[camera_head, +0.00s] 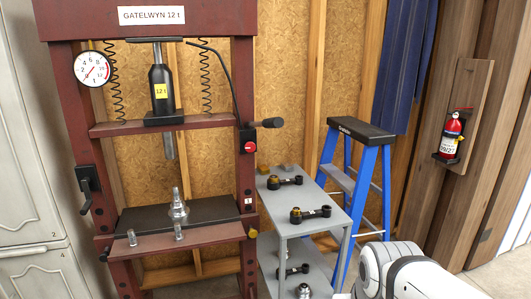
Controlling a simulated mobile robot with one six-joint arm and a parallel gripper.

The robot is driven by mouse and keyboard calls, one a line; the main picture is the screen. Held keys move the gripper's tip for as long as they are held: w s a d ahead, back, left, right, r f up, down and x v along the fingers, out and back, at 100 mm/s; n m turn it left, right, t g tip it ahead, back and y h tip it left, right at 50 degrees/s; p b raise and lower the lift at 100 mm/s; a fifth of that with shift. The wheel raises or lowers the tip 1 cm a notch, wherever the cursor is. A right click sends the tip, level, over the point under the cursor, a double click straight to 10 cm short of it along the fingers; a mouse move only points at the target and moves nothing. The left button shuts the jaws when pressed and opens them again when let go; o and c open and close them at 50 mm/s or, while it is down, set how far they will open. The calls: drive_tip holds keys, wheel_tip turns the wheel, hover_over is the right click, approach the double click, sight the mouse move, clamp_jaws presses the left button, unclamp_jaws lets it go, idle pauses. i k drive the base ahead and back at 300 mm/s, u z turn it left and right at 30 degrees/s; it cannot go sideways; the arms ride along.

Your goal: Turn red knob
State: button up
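A small red knob (249,147) sits on a black box on the right post of the dark red shop press (75,150). It is below the black hose and just below a dark handle (268,123) that sticks out to the right. The knob's exact shape is too small to tell. A white rounded link of my arm shows at the bottom right, well apart from the knob. My gripper is not in view, so I cannot see whether it is open or shut.
A grey cart (338,222) with several black metal parts stands right of the press. A blue stepladder (360,165) is behind it. A fire extinguisher (451,137) hangs on the right wall. Grey cabinets (25,130) stand at the left.

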sight(250, 147)
drive_tip(key=u, duration=0.15)
drive_tip(key=i, duration=0.9)
drive_tip(key=z, duration=0.1)
